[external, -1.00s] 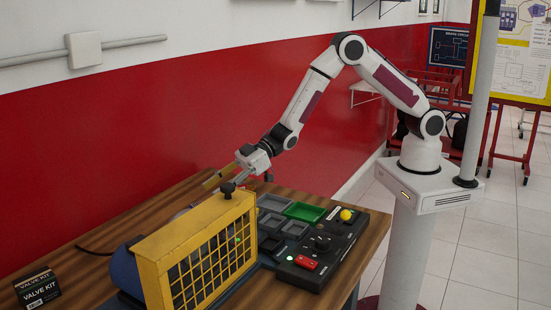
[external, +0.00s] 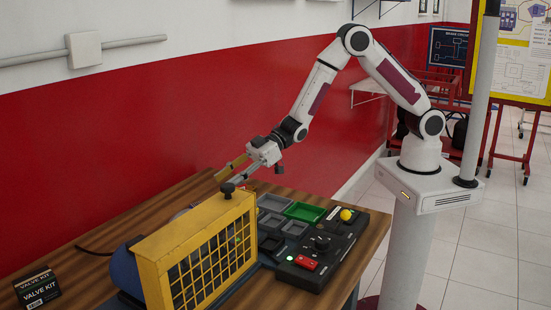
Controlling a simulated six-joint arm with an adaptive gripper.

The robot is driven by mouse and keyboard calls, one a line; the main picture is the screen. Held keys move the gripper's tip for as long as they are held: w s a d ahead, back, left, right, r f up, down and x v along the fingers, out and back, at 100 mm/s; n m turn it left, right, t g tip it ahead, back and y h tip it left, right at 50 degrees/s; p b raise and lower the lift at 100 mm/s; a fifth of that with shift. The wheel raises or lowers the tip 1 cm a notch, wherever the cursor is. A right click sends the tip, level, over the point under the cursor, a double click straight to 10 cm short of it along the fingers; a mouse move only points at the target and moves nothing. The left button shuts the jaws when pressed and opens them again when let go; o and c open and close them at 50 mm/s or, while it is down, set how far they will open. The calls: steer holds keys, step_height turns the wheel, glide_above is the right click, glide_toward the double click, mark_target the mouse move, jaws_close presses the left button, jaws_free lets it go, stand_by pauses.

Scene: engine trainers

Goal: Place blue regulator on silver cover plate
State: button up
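My gripper (external: 238,168) is above the back of the workbench, behind and above the yellow grille guard (external: 207,251). Its fingers point down and to the left. They look spread apart, and I see nothing between them, though they are small in this view. I cannot make out the blue regulator or the silver cover plate. The area behind the yellow guard is largely hidden. A rounded dark blue body (external: 126,272) shows at the guard's left side, but I cannot tell whether it belongs to the engine trainer.
A tray with grey compartments (external: 272,203) and a green bin (external: 304,211) stands right of the guard. A black control box (external: 324,248) with a red part and yellow knob is in front. Bare wood (external: 85,262) is free there.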

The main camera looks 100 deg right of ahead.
stand_by(0.3)
steer(key=s+d+r+m+g+h, duration=0.1)
steer(key=s+d+r+m+h, duration=0.2)
steer(key=s+r, duration=0.5)
steer(key=s+d+r+g+h, duration=0.1)
steer(key=s+d+r+h, duration=0.2)
steer(key=s+d+r, duration=0.35)
steer(key=s+a+r+g, duration=0.1)
steer(key=s+a+g, duration=0.1)
steer(key=s, duration=1.4)
steer(key=s+a+r+m+g, duration=0.1)
steer(key=s+g, duration=0.1)
steer(key=s, duration=1.5)
steer(key=shift+a+m+g+y, duration=0.3)
steer(key=shift+a+g+y, duration=0.1)
steer(key=shift+s+r, duration=0.1)
